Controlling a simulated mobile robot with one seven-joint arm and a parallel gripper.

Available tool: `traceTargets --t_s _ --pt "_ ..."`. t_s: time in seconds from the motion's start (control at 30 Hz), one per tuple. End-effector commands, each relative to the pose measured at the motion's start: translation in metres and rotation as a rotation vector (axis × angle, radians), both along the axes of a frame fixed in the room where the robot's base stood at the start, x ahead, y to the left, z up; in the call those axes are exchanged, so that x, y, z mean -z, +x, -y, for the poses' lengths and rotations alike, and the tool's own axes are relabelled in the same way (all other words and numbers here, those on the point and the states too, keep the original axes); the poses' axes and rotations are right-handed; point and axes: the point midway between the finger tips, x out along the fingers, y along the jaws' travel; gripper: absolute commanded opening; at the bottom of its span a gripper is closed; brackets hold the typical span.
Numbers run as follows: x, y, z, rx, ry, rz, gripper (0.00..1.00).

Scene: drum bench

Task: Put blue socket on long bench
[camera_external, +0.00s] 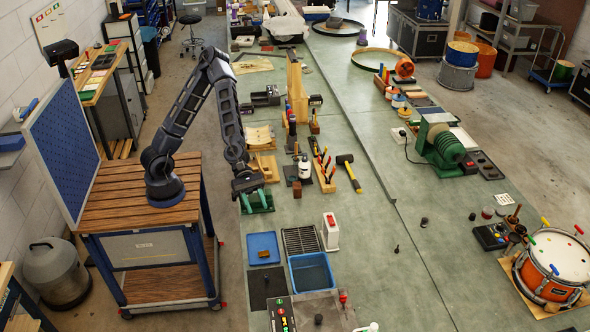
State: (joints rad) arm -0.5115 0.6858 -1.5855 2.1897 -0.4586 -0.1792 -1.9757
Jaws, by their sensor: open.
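The long bench (363,232) has a green top and runs from the front to the far back. My gripper (254,200) is open, low over the bench's left edge, at a small green tray (264,208). I cannot tell whether the fingers are inside the tray or above it. The tray's contents are mostly hidden by the gripper. I cannot make out a blue socket for sure; it may be hidden or too small.
A blue bin (311,272), a dark grate (301,241) and a white-red container (330,233) stand nearby on the bench. Mid-front bench is largely clear.

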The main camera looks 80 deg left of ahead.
Motion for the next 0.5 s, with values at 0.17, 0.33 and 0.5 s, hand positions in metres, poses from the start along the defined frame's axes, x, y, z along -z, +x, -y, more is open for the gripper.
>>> traceTargets --t_s 0.17,0.33,0.5 --pt "0.057 -0.002 0.001 0.005 0.000 -0.008 0.40" --pt "0.131 -0.003 0.001 0.005 0.001 -0.009 0.40" --pt "0.207 -0.002 0.001 0.003 0.001 -0.007 0.40"
